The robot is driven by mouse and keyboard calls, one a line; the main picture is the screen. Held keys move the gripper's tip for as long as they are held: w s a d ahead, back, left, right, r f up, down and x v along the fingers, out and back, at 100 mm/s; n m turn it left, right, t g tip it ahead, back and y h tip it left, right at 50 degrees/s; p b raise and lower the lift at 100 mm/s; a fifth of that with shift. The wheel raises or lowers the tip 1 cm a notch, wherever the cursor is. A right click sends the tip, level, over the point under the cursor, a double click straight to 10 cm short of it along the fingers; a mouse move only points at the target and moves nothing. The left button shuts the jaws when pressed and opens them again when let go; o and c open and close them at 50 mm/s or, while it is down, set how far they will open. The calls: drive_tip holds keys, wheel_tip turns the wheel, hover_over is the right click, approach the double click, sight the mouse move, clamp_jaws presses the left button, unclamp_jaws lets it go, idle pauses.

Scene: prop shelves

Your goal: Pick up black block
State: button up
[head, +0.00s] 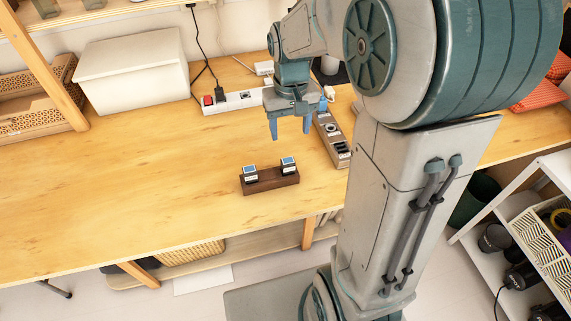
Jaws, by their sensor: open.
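A dark brown, nearly black block (269,182) lies on the wooden table near its front edge. Two small dark cubes with pale blue and white tops sit on it, a left cube (250,175) and a right cube (289,167). I cannot tell whether they are fixed to the block. My gripper (290,134) points down with its two blue fingers apart and nothing visible between them. In the picture it is above and slightly right of the block, apart from it.
A white power strip (243,101) with a red switch lies behind my gripper. A long strip with sockets (331,139) lies to its right. A white lidded box (132,72) and woven baskets (28,105) stand at the back left. The table's left and middle are clear.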

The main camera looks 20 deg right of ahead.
sight(288, 160)
wheel_tip(288, 160, down, 8)
drive_tip(key=shift+r, duration=0.15)
drive_tip(key=shift+a+f, duration=0.15)
drive_tip(key=shift+f, duration=1.2)
drive_tip(key=shift+a+f, duration=0.1)
drive_tip(key=shift+f, duration=1.2)
drive_tip(key=c, duration=1.1)
drive_tip(key=shift+r, duration=0.1)
drive_tip(key=shift+c, duration=0.2)
